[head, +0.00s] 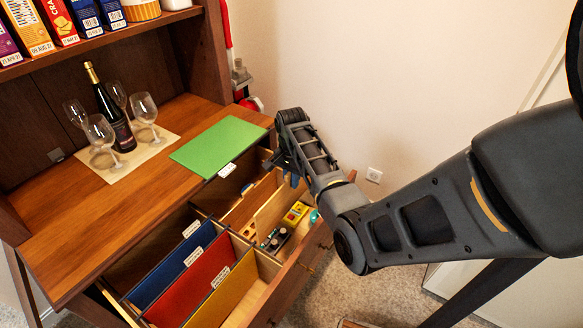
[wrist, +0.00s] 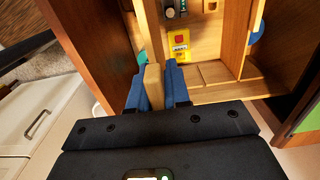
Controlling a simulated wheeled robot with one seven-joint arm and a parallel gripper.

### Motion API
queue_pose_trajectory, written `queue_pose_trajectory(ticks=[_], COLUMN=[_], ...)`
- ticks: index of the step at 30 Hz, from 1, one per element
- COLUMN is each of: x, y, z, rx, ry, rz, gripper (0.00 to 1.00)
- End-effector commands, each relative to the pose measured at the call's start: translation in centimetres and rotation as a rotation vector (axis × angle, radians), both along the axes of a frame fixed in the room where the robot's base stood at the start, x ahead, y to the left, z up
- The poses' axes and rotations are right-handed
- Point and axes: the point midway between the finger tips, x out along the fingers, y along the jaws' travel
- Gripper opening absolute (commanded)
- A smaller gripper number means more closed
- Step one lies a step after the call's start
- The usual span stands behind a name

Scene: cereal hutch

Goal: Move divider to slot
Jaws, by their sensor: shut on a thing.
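My gripper (head: 288,172) is at the right end of the open drawer (head: 313,236), just above its compartments. In the wrist view, its two blue fingers (wrist: 153,92) are shut on a pale wooden piece (wrist: 152,76), which appears to be the divider. Only its narrow edge shows between the fingers, and its lower part is hidden. Beside it lies a wooden compartment with a red and yellow item (wrist: 180,42) and small dark items. In the head view, a pale wooden panel (head: 268,216) stands in the drawer below my gripper. I cannot tell whether it is the held piece.
Blue (head: 174,268), red (head: 195,285) and yellow (head: 228,298) labelled panels stand in the drawer's front left part. A green board (head: 220,145) lies on the wooden counter (head: 105,222). A bottle (head: 113,112) and several glasses stand on a mat. The wall is close behind my gripper.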

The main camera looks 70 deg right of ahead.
Motion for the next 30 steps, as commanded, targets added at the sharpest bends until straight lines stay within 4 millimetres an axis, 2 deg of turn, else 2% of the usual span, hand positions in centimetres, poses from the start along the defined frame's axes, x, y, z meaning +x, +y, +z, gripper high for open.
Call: queue_pose_trajectory(ticks=[1, 3, 13, 24, 30], x=[0.0, 0.1, 0.1, 0.1, 0.1], y=[-0.1, -0.1, -0.1, 0.0, -0.1], z=[-1.0, -1.5, -2.8, -5.1, -5.4], rx=[-0.002, -0.003, -0.001, 0.0, -0.003], ry=[-0.001, -0.002, -0.002, -0.001, -0.002], rz=[0.0, 0.0, 0.0, 0.001, 0.001], gripper=[0.0, 0.0, 0.0, 0.0, 0.0])
